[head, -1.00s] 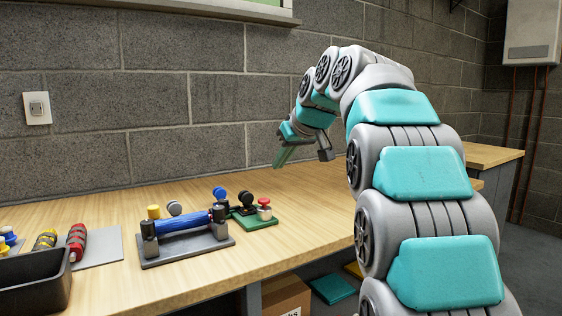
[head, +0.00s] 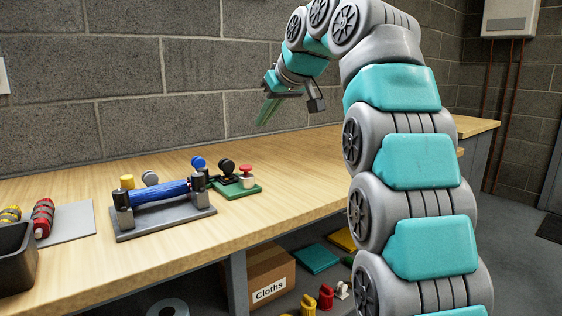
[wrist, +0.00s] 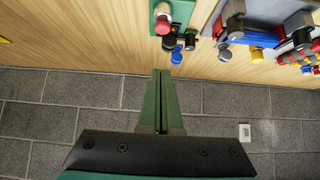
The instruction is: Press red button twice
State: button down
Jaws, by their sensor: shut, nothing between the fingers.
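The red button (head: 246,172) is a mushroom-shaped cap on a small green base plate (head: 243,190) on the wooden bench. In the wrist view the red button (wrist: 163,25) shows at the top, beyond my fingertips. My gripper (head: 266,115) is in the air above the back of the bench, near the wall and up and right of the button, touching nothing. In the wrist view its two green fingers (wrist: 160,72) lie together, shut and empty.
A grey fixture (head: 165,222) with a blue roller (head: 160,192) stands left of the green plate. Black and blue knobs (head: 198,163) stand close behind the button. A black bin (head: 18,255) is at far left. The bench right of the button is clear.

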dwell(0.5)
send_over(248, 167)
jog(key=f, duration=0.4)
jog(key=s+f, duration=0.1)
jog(key=f, duration=0.2)
jog(key=shift+d, duration=0.3)
jog(key=shift+f+b, duration=0.5)
jog(key=shift+f, duration=1.5)
notch_tip(248, 167, down, 2)
jog(key=shift+b, duration=0.8)
jog(key=shift+r, duration=0.1)
